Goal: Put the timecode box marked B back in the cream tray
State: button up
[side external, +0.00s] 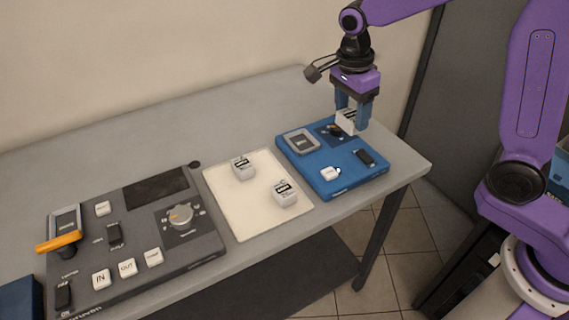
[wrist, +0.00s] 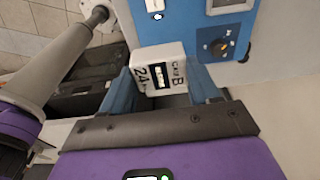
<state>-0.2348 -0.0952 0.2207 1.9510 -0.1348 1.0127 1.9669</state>
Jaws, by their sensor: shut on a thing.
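My gripper (side external: 354,112) is shut on a small white box, the timecode box marked B (side external: 345,122). In the wrist view the box (wrist: 160,66) sits between the blue fingers (wrist: 164,84), with "24" and "B" readable on its face. The gripper holds it over the back right part of the blue panel; I cannot tell whether it is clear of the panel. The cream tray (side external: 236,212) lies flat left of the blue panel. Two similar white boxes stand on it, one at the back (side external: 243,167) and one at the front right (side external: 285,194).
The blue panel (side external: 350,181) carries a screen, a knob, a dark switch and a white button. A dark grey console (side external: 190,245) with an orange-handled lever (side external: 59,242) stands left of the tray. The grey table (side external: 150,130) is bare behind them.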

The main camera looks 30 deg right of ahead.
jog(key=s+a+f+n+t+y, duration=0.1)
jog(key=s+a+n, duration=0.4)
jog(key=a+n, duration=0.35)
jog(key=s+a+f+n, duration=0.2)
jog(key=s+a+n, duration=0.4)
jog(key=a+n, duration=0.25)
jog(key=shift+n, duration=0.5)
jog(key=w+a+f, duration=0.6)
jog(key=w, duration=0.1)
jog(key=w+a+f, duration=0.3)
jog(key=shift+w+f, duration=0.4)
jog(key=shift+f, duration=1.6)
jog(key=shift+f, duration=0.1)
jog(key=o, duration=1.2)
jog(key=shift+c, duration=0.2)
